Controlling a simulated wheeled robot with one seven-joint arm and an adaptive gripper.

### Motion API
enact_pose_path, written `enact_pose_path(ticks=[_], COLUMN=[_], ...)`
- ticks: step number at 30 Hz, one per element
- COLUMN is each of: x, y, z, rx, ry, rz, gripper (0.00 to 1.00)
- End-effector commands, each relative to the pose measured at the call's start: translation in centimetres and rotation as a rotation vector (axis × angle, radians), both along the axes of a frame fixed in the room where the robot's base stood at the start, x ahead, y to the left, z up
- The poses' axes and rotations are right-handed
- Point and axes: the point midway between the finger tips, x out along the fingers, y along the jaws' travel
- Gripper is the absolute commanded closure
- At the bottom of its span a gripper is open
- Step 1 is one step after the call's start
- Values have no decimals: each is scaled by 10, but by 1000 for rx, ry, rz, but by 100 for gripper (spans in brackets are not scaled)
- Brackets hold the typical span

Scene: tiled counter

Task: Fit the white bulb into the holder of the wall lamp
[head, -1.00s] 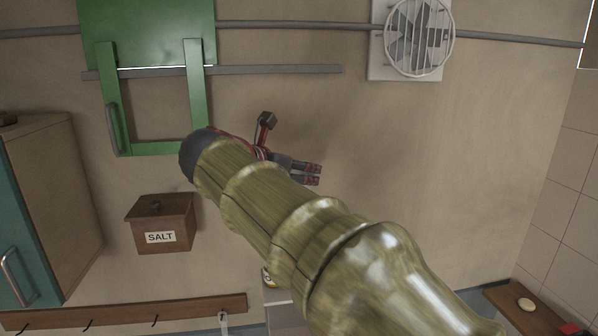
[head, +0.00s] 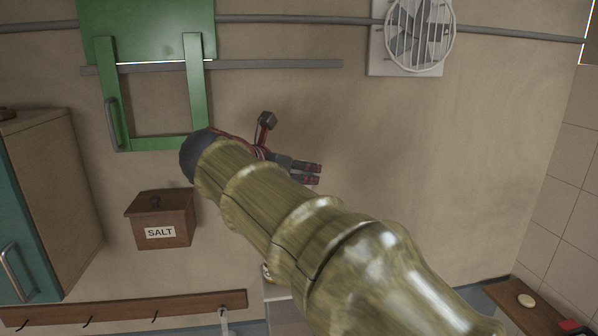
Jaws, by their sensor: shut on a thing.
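My gripper (head: 312,173) is in front of the wall, right of the green frame, with its two dark, red-marked fingers pointing right. A narrow gap shows between the fingers. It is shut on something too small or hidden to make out. I cannot see the white bulb for sure in this view. No wall lamp or holder can be recognised; my large arm covers much of the middle and lower right.
A green framed hatch (head: 155,143) hangs upper left, a fan (head: 419,35) upper right. A salt box (head: 160,218), teal-doored cabinet (head: 55,200) and hook rail (head: 120,310) are at left. A brown shelf (head: 515,308) bears a round cream object (head: 526,300). Wall right of my gripper is clear.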

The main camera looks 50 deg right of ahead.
Motion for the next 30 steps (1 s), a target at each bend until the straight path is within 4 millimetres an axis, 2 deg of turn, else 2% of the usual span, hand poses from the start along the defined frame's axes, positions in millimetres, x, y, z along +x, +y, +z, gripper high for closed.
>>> enact_pose_path(ticks=[30], x=[0], y=[0], z=[-8], rx=[0], ry=[0], rz=[0], gripper=[85])
